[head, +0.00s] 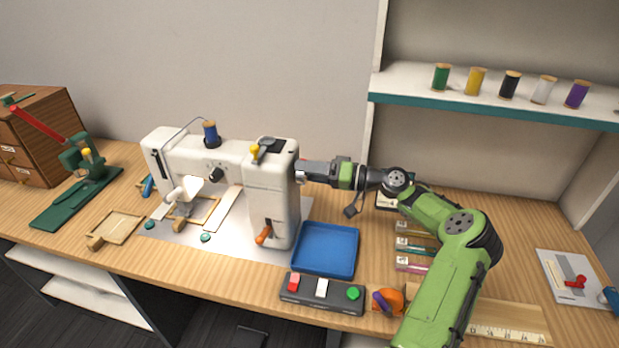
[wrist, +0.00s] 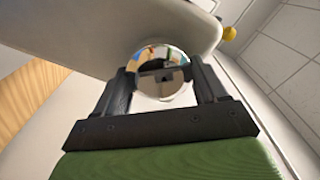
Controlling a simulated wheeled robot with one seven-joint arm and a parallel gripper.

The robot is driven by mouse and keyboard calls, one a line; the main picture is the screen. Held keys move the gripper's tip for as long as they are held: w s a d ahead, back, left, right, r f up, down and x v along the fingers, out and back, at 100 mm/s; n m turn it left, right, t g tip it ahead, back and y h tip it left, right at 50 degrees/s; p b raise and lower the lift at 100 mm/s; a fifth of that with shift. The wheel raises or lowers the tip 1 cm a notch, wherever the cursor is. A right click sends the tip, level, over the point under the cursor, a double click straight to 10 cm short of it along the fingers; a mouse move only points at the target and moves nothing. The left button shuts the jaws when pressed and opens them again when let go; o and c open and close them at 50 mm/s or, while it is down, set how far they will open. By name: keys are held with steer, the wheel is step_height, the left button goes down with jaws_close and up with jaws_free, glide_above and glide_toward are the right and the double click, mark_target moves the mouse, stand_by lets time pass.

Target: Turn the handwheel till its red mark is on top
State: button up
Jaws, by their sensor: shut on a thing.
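The white sewing machine (head: 268,195) stands on the table at the left of my arm. Its handwheel (wrist: 163,85) shows in the wrist view as a shiny, mirror-like disc on the machine's end. My gripper (wrist: 160,75) has one dark finger on each side of the handwheel and is shut on it.
A blue tray (head: 326,249) lies right of the machine's base, below my arm. A switch box (head: 322,293) with red, white and green buttons sits at the front edge. A shelf (head: 490,95) with several thread spools is at the upper right.

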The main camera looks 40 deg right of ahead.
steer(key=shift+f+n+b, duration=0.2)
steer(key=shift+n+b, duration=0.35)
steer(key=shift+n, duration=0.25)
steer(key=o, duration=1)
steer(key=shift+r, duration=0.15)
steer(key=shift+o, duration=0.2)
steer(key=p+v, duration=0.3)
steer(key=v, duration=1.2)
steer(key=shift+s+d, duration=0.2)
steer(key=shift+s, duration=0.1)
steer(key=shift+d, duration=0.1)
